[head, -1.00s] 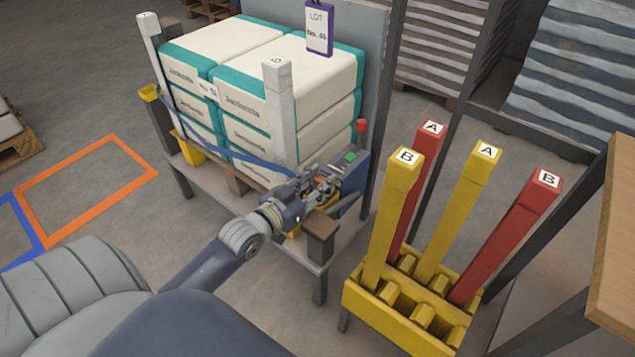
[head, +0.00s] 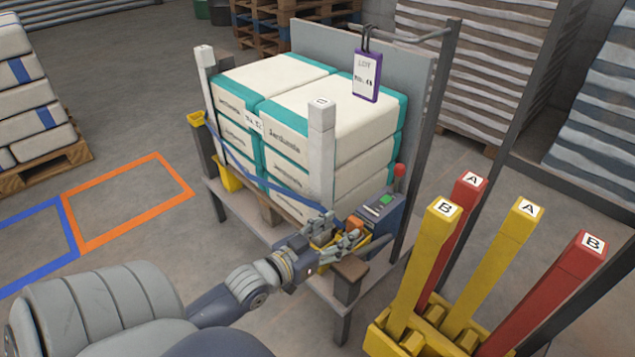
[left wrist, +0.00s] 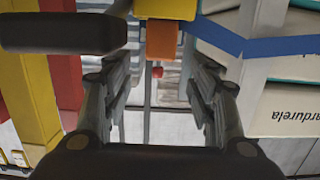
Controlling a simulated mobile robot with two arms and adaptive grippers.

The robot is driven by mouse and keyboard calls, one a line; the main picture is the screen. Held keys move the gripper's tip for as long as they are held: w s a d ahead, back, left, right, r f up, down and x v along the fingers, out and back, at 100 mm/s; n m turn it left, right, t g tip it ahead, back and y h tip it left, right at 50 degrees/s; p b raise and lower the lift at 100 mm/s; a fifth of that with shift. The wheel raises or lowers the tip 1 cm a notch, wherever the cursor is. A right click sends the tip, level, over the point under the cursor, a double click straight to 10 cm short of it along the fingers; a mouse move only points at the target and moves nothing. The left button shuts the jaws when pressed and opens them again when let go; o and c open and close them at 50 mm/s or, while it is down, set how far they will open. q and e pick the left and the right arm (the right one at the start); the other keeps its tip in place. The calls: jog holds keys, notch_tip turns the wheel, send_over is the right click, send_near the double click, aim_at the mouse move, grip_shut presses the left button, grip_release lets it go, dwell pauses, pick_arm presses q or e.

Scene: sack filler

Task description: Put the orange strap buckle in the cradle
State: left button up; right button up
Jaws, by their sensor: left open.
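The orange strap buckle (head: 355,226) is at the near right corner of the pallet stand, at the small yellow cradle (head: 324,262). In the left wrist view, the orange block (left wrist: 162,40) sits against a yellow block (left wrist: 165,9); how deeply it is seated is hard to tell. The blue strap (head: 270,180) runs across the front of the sacks toward this corner. My left gripper (head: 345,240) is open, just in front of the buckle. In the left wrist view its fingers (left wrist: 160,90) are apart with nothing between them. My right gripper is out of view.
White and teal sacks (head: 330,112) are stacked between posts, including a near white post (head: 321,150). A yellow rack (head: 400,335) with red and yellow uprights stands to the right. Orange-marked floor (head: 130,200) is clear.

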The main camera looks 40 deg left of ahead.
pick_arm(q)
jog(key=s+r, duration=0.1)
jog(key=s, duration=0.5)
jog(key=shift+s+a+p, duration=0.3)
jog(key=shift+p, duration=0.05)
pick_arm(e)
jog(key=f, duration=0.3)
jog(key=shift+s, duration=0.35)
